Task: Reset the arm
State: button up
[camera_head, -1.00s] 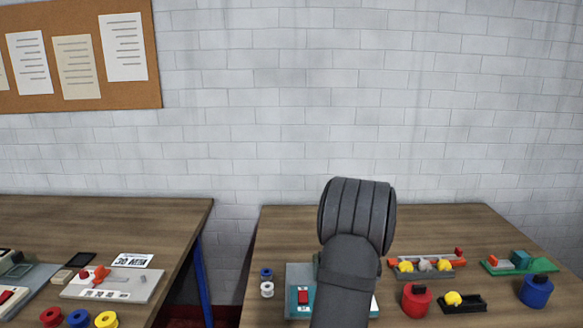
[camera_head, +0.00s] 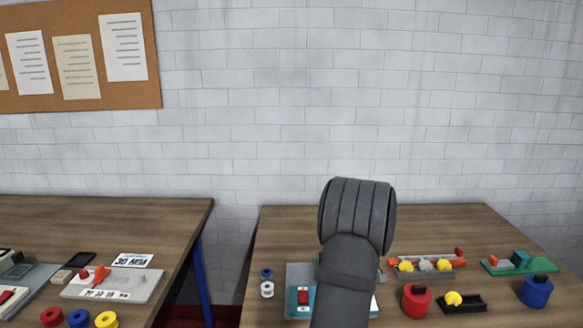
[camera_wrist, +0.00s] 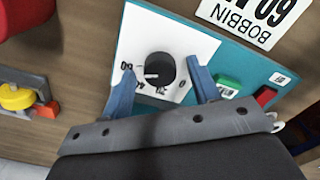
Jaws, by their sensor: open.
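My gripper (camera_wrist: 162,70) shows in the wrist view with its two blue fingers apart. The fingertips lie on either side of a black dial knob (camera_wrist: 160,68) with a white pointer mark, on a white, numbered dial plate. I cannot tell whether the fingers touch the knob. The knob sits on a teal-faced machine panel (camera_wrist: 215,52) with a green button (camera_wrist: 228,87) and a red switch (camera_wrist: 266,95). In the head view my dark arm hides the gripper and much of the machine (camera_head: 298,277); its red switch shows left of the arm.
Right of my arm are a red weight (camera_head: 416,303), a blue weight (camera_head: 535,292), a black tray (camera_head: 470,304), a grey holder with yellow pieces (camera_head: 425,274) and a green fixture (camera_head: 520,267). Small spools (camera_head: 267,289) stand left. Another table (camera_head: 150,220) lies across a gap.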

jog(key=shift+n, duration=0.7)
